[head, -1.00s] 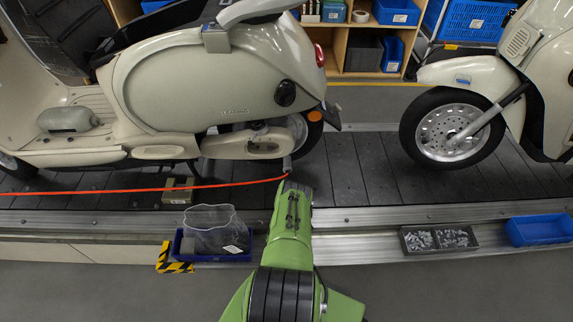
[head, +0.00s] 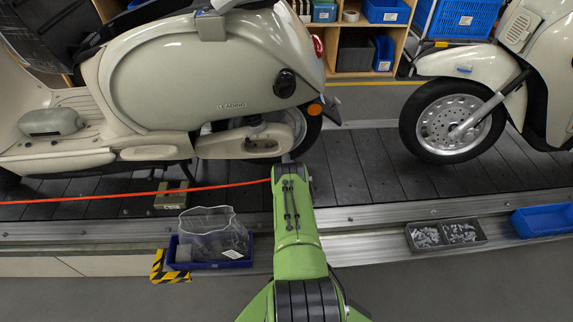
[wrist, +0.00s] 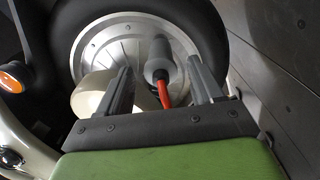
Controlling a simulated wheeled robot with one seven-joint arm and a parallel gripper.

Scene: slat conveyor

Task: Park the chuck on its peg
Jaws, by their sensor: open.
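The chuck (wrist: 158,62) is a grey cylinder with an orange hose (wrist: 164,94) at its near end. In the wrist view it stands between the two fingers of my open gripper (wrist: 159,72), with a gap visible on each side, in front of a scooter wheel (wrist: 98,42). In the head view the orange hose (head: 130,194) runs from the left edge to the end of my arm, by the rear wheel of the cream scooter (head: 190,75). My fingers and the chuck are hidden there. I cannot make out the peg in either view.
An olive-tan block (head: 171,198) stands on the dark slat conveyor (head: 350,172). On the near ledge are a blue tray with a clear bag (head: 208,232), a grey bin of small parts (head: 445,235) and an empty blue bin (head: 543,221). A second scooter (head: 465,64) stands right.

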